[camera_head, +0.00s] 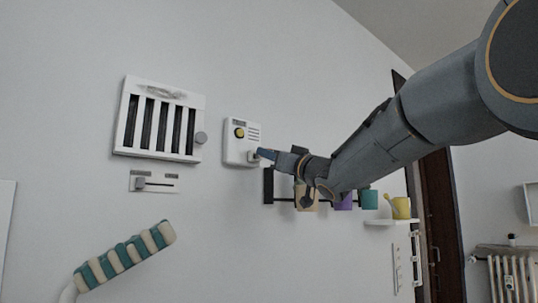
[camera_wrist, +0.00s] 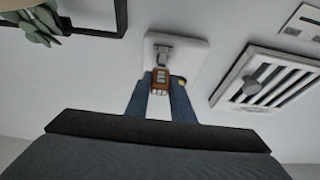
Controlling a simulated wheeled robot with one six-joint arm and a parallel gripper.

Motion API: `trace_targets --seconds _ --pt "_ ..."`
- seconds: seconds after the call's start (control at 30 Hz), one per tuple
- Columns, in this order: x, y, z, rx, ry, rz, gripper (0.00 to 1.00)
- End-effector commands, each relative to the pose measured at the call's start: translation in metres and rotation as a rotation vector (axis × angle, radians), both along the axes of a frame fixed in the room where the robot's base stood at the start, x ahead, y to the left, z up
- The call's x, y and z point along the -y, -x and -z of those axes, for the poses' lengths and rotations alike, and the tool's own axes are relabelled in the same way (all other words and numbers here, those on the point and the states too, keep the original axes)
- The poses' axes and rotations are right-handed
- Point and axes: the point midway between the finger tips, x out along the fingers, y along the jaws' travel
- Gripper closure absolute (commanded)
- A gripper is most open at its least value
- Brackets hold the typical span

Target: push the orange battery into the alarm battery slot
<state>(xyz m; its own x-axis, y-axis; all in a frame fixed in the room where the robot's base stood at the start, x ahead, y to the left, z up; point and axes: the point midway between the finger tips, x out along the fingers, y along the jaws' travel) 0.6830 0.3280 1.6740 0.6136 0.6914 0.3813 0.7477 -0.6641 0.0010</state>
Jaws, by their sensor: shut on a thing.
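The white alarm box (camera_head: 241,135) hangs on the wall in the head view, with a yellow and black round knob and a grey slot piece (camera_head: 252,157) at its lower right. It also shows in the wrist view (camera_wrist: 195,52), with the grey slot piece (camera_wrist: 165,49) near its middle. My gripper (camera_head: 265,154) reaches in from the right, its blue fingertips close to that slot piece. In the wrist view my gripper (camera_wrist: 160,88) is shut on the orange battery (camera_wrist: 160,77), whose far end is at the slot piece. Whether it touches or is inside is unclear. The battery is hidden in the head view.
A white vent grille (camera_head: 159,118) with a grey knob and a slider plate (camera_head: 153,182) are left of the alarm. A dark rack with cups (camera_head: 369,199) and a small shelf (camera_head: 391,222) with a yellow watering can are to the right. A striped cushion-like object (camera_head: 124,256) is below.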

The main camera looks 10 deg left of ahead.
Motion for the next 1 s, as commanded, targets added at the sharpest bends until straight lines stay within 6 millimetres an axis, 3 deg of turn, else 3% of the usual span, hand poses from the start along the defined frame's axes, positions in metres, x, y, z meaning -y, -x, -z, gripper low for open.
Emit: trace_targets --seconds 1.0 --pt "-0.0066 -0.0058 -0.0003 0.0 0.0 -0.001 1.0"
